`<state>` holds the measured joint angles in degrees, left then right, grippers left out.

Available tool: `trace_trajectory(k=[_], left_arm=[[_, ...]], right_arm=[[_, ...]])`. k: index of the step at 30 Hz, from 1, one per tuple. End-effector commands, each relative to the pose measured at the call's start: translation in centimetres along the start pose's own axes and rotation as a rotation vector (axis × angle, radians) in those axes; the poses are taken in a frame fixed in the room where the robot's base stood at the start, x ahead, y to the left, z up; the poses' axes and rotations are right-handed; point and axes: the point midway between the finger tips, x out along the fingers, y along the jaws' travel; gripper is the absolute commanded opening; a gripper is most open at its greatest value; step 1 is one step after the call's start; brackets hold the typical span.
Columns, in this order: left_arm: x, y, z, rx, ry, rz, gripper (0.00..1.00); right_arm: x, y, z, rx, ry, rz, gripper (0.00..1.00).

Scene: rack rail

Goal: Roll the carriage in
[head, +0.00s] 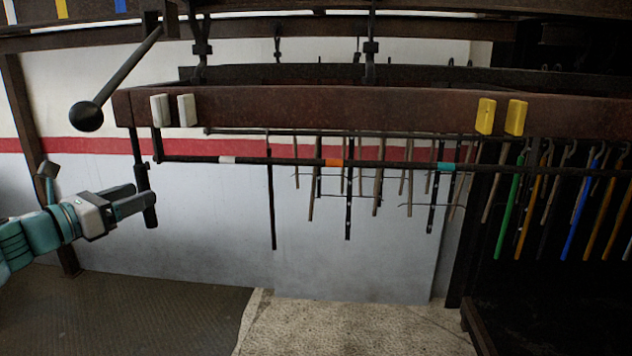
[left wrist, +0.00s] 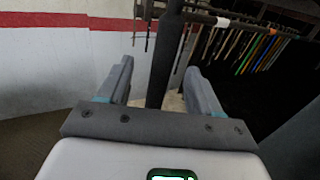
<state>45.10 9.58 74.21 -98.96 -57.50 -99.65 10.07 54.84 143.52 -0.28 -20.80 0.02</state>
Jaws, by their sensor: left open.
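A rust-brown beam (head: 330,108) runs across the head view, with a black bar (head: 290,161) hung below it. The bar has white, orange and teal bands. A dark upright handle (head: 141,176) hangs at the bar's left end, its lower part thicker. I cannot tell for sure which parts make up the carriage. My left gripper (head: 146,198) is open at the handle's lower part. In the left wrist view the dark handle (left wrist: 165,60) stands between the two fingers (left wrist: 158,84), with gaps on both sides. My right gripper is out of view.
A lever with a black ball (head: 86,116) juts out above my left gripper. White blocks (head: 160,110) and yellow blocks (head: 485,116) sit on the beam. Several thin rods hang behind the bar, and coloured rods (head: 508,205) hang at the right. The floor below is clear.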

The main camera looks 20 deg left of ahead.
Motion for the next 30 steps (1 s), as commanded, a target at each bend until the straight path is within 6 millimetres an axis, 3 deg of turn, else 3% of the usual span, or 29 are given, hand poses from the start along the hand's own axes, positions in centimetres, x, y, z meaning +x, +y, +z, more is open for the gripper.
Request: trace_trajectory(k=[15,23,24,30], left_arm=[[2.4,0.0,-0.1,-0.002,0.000,-0.001,0.64],[2.6,0.0,-0.2,-0.002,0.000,0.000,0.64],[2.6,0.0,-0.2,-0.002,0.000,0.000,0.61],[2.6,0.0,-0.1,-0.002,0.000,0.000,0.00]], right_arm=[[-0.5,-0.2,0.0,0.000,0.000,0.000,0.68],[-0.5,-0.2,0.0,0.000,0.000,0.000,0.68],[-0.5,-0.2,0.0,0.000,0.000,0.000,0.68],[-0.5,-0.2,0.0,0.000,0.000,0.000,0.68]])
